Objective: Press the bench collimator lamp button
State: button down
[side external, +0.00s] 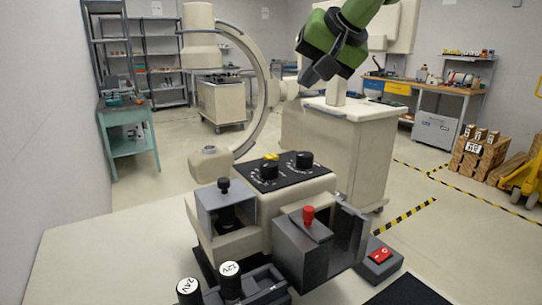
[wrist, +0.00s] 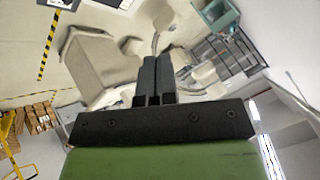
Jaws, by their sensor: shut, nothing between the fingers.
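A beige bench unit (side external: 302,185) stands on the pale table and carries a black top panel. On the panel are two black knobs, a left one (side external: 268,169) and a right one (side external: 304,160), with a small yellow button-like piece (side external: 271,157) at its back edge. I cannot read which control is the collimator lamp button. My gripper (side external: 313,79) is shut and empty, high above and behind the panel, well apart from it. In the wrist view its dark fingers (wrist: 155,75) are together, and the bench unit is not recognisable there.
On the unit's front are a red-knobbed lever (side external: 308,215) and a black-knobbed plunger (side external: 224,186). A red rocker switch (side external: 380,254) sits at right, and white-capped cylinders marked 24V (side external: 187,287) and 12V (side external: 230,270) at front. A C-arm (side external: 262,95) stands behind; the table's left side is clear.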

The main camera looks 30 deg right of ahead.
jog(key=m, duration=0.1)
send_over(274, 155)
notch_tip(274, 155, down, 5)
jog(key=shift+a+r+t, duration=0.1)
jog(key=shift+r+t, duration=0.1)
jog(key=shift+t, duration=0.1)
jog(key=shift+f, duration=0.1)
jog(key=shift+f, duration=4.3)
jog(key=shift+f, duration=0.1)
jog(key=shift+f, duration=0.3)
